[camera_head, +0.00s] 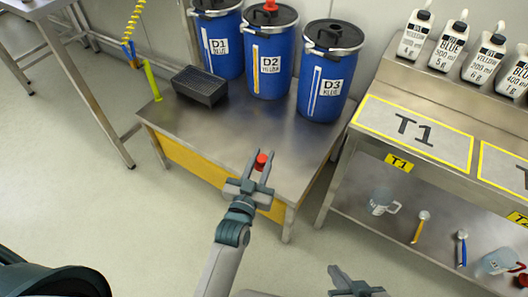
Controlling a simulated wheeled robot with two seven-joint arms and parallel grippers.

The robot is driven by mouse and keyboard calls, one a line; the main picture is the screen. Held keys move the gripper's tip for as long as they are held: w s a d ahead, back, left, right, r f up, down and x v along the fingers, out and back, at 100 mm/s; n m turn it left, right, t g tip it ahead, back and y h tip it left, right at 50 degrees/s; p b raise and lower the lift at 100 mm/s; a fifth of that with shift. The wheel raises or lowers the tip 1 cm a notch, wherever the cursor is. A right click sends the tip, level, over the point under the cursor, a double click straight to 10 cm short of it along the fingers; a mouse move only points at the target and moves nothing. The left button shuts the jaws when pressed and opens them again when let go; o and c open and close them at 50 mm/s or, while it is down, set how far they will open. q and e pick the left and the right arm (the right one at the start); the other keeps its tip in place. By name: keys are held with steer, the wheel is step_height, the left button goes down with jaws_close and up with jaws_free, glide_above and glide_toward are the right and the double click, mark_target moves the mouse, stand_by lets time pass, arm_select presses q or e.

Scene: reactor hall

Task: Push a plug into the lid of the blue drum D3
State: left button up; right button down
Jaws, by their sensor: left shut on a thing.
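The blue drum D3 (325,80) stands upright at the back right of the steel table, with a black lid (333,35) on top. I see no red plug in that lid. My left gripper (257,176) is shut on a red plug (261,160) and holds it over the front part of the table, apart from the drum and nearer to me. My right gripper (352,280) is at the bottom edge, partly cut off; its finger gap is not clear.
Blue drums D1 (221,47) and D2 (268,62) stand left of D3; D2 has a red plug (270,5) in its lid. A dark tray (200,86) sits on the steel table (250,125). A bench (365,134) with bottles stands right. The table's front is bare.

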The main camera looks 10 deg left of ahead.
arm_select(q)
steer(key=a+r, duration=0.4)
steer(key=r, duration=0.5)
steer(key=s+a+r+n+y, duration=0.1)
steer(key=a+r, duration=0.3)
steer(key=r, duration=0.5)
steer(key=shift+s+a+y, duration=0.25)
steer(key=shift+a+y, duration=0.05)
steer(key=shift+d+r, duration=0.1)
